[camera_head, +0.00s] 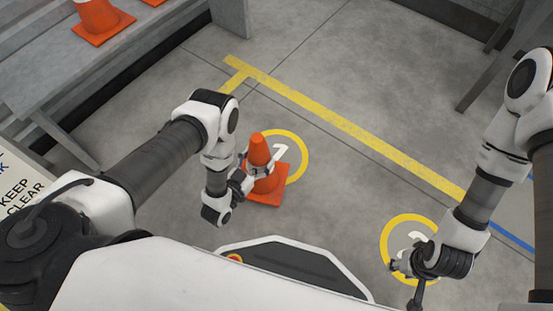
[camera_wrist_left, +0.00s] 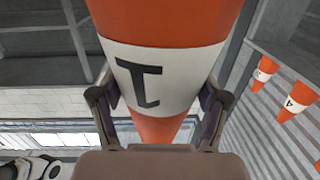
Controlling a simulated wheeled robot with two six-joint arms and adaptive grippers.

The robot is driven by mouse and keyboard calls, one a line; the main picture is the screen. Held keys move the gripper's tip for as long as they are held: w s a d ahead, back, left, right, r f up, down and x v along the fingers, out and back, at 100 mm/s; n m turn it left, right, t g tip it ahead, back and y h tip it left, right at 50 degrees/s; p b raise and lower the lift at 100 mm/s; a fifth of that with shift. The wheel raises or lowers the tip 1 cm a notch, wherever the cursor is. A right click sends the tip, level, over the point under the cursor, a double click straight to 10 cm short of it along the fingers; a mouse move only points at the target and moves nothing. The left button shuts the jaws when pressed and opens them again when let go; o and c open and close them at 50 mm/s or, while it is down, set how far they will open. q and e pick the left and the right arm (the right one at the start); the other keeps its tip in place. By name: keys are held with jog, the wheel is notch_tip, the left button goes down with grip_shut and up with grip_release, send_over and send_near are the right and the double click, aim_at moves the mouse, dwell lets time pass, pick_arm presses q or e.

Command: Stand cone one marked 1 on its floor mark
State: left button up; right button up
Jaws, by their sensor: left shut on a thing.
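The orange cone marked 1 (camera_head: 268,186) has a white band and looks about upright in the head view. My left gripper (camera_head: 256,172) is shut around its band. In the left wrist view the cone (camera_wrist_left: 160,75) fills the middle, its black 1 inverted, with a finger on each side. Its floor mark, a yellow ring with a white 1 (camera_head: 305,154), shows behind and right of the cone, which hides the ring's near-left part. I cannot tell whether the base touches the floor. My right gripper (camera_head: 398,268) is empty over the other ring's near edge; its opening is unclear.
Another yellow ring (camera_head: 384,236) with a partly hidden number is at right. A yellow floor line (camera_head: 340,118) runs behind both rings. A grey bench (camera_head: 60,85) at upper left bears orange cones (camera_head: 103,22). A KEEP CLEAR sign (camera_head: 22,190) is at left. Open floor lies beyond.

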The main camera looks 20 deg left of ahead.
pick_arm(q)
jog(key=shift+s+a+f, duration=0.1)
jog(key=shift+s+f, duration=0.55)
jog(key=shift+f, duration=0.25)
jog(key=w+f+b, duration=0.2)
jog(key=w+b, duration=0.5)
jog(key=w, duration=0.1)
jog(key=w+d+f+b, duration=0.1)
jog(key=w+f+b, duration=0.2)
jog(key=w+b, duration=0.4)
jog(key=shift+w, duration=0.4)
jog(key=o, duration=1.8)
jog(key=shift+d, duration=0.1)
